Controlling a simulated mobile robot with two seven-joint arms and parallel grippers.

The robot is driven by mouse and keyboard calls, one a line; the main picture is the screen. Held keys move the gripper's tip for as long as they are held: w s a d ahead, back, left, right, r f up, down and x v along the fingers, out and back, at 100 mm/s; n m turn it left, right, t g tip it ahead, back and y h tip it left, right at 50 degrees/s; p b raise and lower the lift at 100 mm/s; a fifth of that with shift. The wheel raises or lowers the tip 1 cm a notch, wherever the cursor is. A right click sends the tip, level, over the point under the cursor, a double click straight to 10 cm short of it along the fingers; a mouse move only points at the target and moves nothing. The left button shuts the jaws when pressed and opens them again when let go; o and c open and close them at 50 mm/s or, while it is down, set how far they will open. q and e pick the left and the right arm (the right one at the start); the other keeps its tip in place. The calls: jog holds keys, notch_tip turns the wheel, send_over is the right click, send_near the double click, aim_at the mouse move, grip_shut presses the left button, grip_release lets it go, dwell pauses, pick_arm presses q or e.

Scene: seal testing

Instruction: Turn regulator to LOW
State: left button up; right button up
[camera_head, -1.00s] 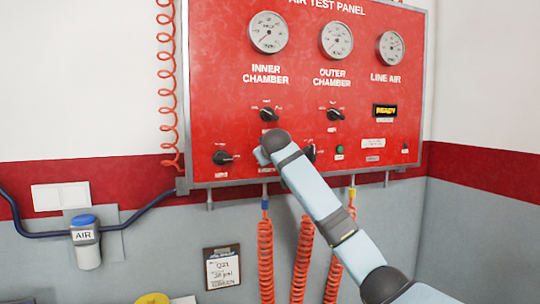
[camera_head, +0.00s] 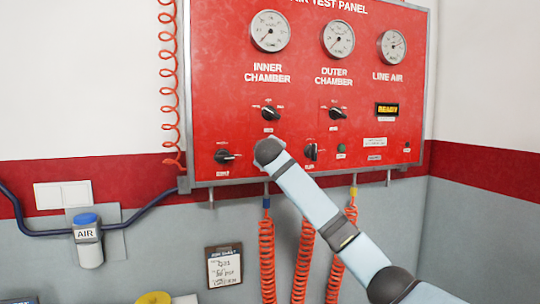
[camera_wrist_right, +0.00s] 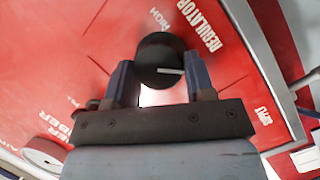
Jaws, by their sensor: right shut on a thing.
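The regulator knob (camera_wrist_right: 160,58) is a round black dial with a white pointer line, on the red panel in the right wrist view. Its pointer line points to the right in that picture. The "REGULATOR" lettering (camera_wrist_right: 203,24) is beside it and "HIGH" (camera_wrist_right: 159,18) is above it; the LOW mark cannot be seen. My right gripper (camera_wrist_right: 158,78) is shut on the knob, one finger on each side. In the head view, my right wrist covers the gripper and knob. My left gripper is not in view.
The red air test panel (camera_head: 228,80) has three gauges and more black knobs, including one left of my wrist (camera_head: 224,156) and one close right (camera_head: 311,152). Orange coiled hoses (camera_head: 267,250) hang below. A clipboard (camera_head: 224,265) is on the grey wall.

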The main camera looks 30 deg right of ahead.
jog(key=shift+d+r, duration=0.1)
jog(key=shift+r, duration=0.15)
jog(key=o, duration=0.9)
jog(key=shift+f, duration=0.2)
jog(key=b+v, duration=0.4)
jog(key=v, duration=0.9)
jog(key=shift+s, duration=0.35)
